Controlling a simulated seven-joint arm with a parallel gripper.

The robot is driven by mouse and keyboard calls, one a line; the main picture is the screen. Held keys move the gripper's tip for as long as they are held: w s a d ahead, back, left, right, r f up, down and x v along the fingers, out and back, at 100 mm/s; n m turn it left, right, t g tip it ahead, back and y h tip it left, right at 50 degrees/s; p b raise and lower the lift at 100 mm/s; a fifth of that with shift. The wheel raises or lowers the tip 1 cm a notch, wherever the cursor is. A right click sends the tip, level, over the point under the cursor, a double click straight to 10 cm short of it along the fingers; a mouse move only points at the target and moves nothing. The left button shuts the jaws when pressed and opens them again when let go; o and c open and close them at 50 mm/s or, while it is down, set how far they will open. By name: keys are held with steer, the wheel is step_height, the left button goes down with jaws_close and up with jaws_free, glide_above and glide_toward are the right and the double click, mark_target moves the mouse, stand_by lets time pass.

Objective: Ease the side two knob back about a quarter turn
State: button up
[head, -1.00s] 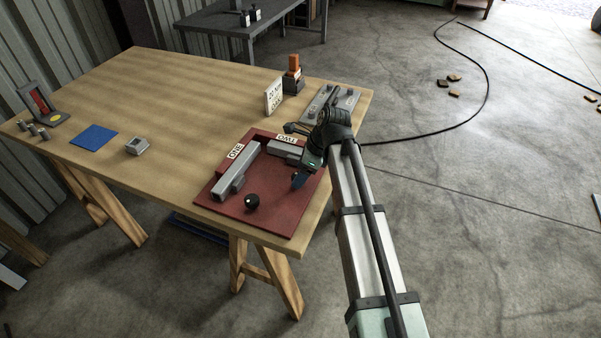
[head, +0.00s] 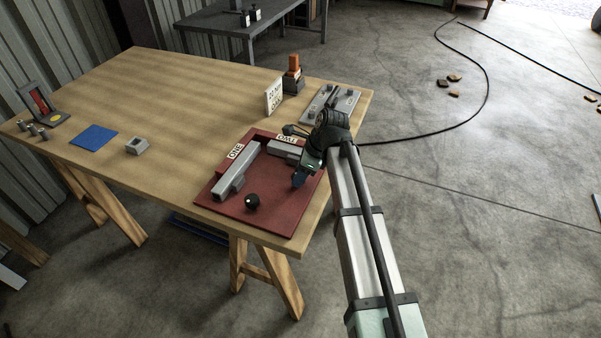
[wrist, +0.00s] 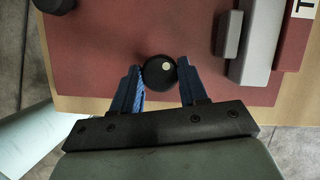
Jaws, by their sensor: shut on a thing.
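The side two knob (wrist: 154,78) is round and black with a pale dot, seen in the wrist view on the red board (wrist: 100,60). The dot sits toward the knob's upper right. My gripper (wrist: 159,72) has its blue fingers on either side of the knob and is shut on it. In the head view, my gripper (head: 298,182) hides that knob at the board's right side. The grey block marked TWO (head: 283,149) stands beside it, partly behind my wrist. The other black knob (head: 252,201) is near the board's front, beside the grey block marked ONE (head: 236,172).
The red board (head: 275,215) lies near the wooden table's (head: 200,95) front right corner. A grey plate with fittings (head: 345,103), a white sign (head: 274,96) and an orange-topped item (head: 294,66) stand behind. A blue mat (head: 93,137) and grey block (head: 137,146) are left.

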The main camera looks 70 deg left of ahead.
steer(key=shift+a+n+g+h, duration=0.15)
steer(key=shift+n+g+h, duration=0.2)
steer(key=shift+n, duration=0.85)
steer(key=shift+c, duration=0.2)
steer(key=shift+n+h, duration=0.45)
steer(key=shift+n, duration=0.55)
steer(key=o, duration=1.1)
steer(key=shift+c, duration=0.2)
steer(key=shift+w+r, duration=0.1)
steer(key=v, duration=1.3)
steer(key=shift+w+r, duration=0.15)
steer(key=shift+r, duration=0.15)
steer(key=shift+n, duration=0.3)
